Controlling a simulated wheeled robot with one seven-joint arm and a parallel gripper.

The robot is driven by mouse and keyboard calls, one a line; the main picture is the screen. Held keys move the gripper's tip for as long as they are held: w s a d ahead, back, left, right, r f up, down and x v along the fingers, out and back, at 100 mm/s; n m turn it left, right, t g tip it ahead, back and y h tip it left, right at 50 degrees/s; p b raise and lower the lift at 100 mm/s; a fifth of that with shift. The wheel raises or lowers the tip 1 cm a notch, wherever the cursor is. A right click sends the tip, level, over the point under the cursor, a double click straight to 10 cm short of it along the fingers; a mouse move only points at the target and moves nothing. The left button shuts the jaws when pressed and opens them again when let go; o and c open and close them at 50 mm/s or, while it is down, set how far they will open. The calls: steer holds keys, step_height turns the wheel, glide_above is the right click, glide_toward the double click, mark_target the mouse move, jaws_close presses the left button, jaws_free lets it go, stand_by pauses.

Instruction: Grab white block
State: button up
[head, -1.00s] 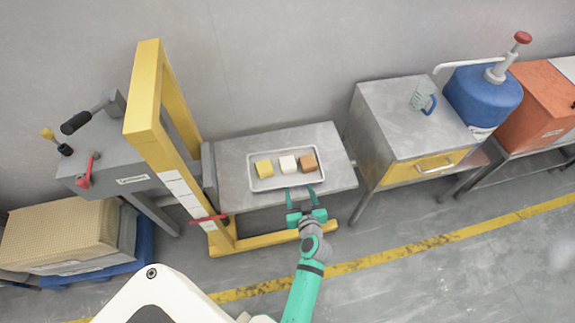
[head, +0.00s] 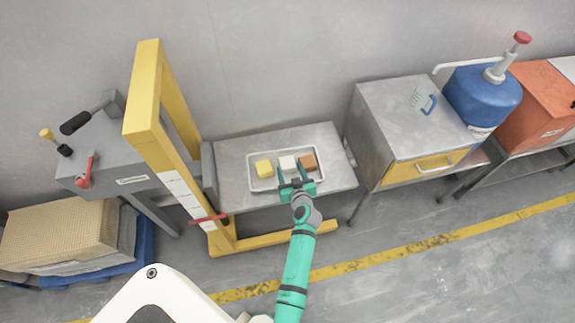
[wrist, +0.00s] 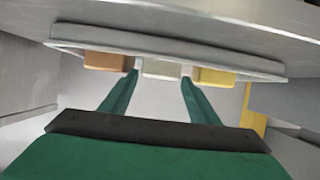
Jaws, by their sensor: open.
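The white block (head: 287,163) sits in a light tray (head: 258,184) between a yellow block (head: 264,169) on its left and a brown-orange block (head: 308,162) on its right. My green gripper (head: 292,174) is open and empty at the tray's near side, its fingers pointing at the white block. In the wrist view the white block (wrist: 162,69) appears between the two spread fingertips, with the orange block (wrist: 105,62) left and the yellow block (wrist: 213,76) right. I cannot tell whether the fingertips reach alongside the white block.
The tray rests on a grey metal table (head: 232,152). A yellow frame (head: 150,120) stands at its left. A wall lies behind; the floor in front is clear.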

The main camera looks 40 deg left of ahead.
steer(key=shift+w+a+f, duration=0.25)
steer(key=shift+w+a, duration=0.15)
steer(key=c, duration=0.8)
steer(key=shift+r, duration=0.15)
